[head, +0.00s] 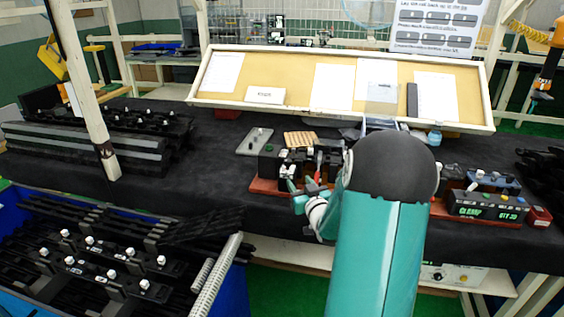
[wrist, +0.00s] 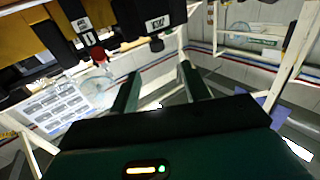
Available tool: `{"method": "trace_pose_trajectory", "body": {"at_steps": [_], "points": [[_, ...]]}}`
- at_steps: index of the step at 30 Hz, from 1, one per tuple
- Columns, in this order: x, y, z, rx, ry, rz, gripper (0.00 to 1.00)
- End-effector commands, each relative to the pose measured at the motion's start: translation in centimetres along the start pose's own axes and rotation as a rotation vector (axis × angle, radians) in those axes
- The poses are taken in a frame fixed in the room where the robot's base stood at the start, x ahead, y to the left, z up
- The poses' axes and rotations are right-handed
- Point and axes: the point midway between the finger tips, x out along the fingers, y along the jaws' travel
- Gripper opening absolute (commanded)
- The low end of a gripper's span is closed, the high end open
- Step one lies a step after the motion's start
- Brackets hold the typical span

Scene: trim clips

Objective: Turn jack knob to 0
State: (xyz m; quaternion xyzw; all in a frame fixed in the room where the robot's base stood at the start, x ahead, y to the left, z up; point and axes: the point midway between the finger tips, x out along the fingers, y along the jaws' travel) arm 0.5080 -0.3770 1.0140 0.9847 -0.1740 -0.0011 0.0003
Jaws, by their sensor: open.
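No knob is clearly marked as the jack knob. A pale panel (head: 450,274) with small round knobs or buttons is under the bench at the right in the head view, partly hidden by my arm; its markings are too small to read. My gripper (head: 297,193) is at the front of a red-based fixture (head: 266,187) on the bench, well left of that panel. In the wrist view, my gripper (wrist: 159,70) shows two dark green fingers apart with nothing between them. Black blocks with white labels (wrist: 158,22) lie beyond the fingertips.
My teal arm hides the bench middle. A second red-based fixture (head: 486,206) with a green display stands at the right. A blue bin (head: 226,293) of black parts is at the lower left. A slanted pinboard (head: 290,85) runs along the back. Black rails (head: 85,145) cover the bench's left.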

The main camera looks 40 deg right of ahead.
Motion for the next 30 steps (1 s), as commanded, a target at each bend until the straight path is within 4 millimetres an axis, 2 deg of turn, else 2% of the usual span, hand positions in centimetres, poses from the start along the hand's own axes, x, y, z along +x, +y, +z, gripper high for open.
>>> {"method": "trace_pose_trajectory", "body": {"at_steps": [4, 8, 21, 25, 30], "points": [[0.8, 0.5, 0.0, -0.001, 0.002, 0.003, 0.47], [2.8, 0.6, 0.0, 0.001, 0.001, 0.003, 0.47], [11.3, 0.6, 0.1, 0.001, 0.000, 0.003, 0.47], [12.8, 0.5, 0.1, 0.000, -0.001, 0.003, 0.47], [13.6, 0.4, 0.0, -0.001, 0.000, 0.004, 0.47]]}}
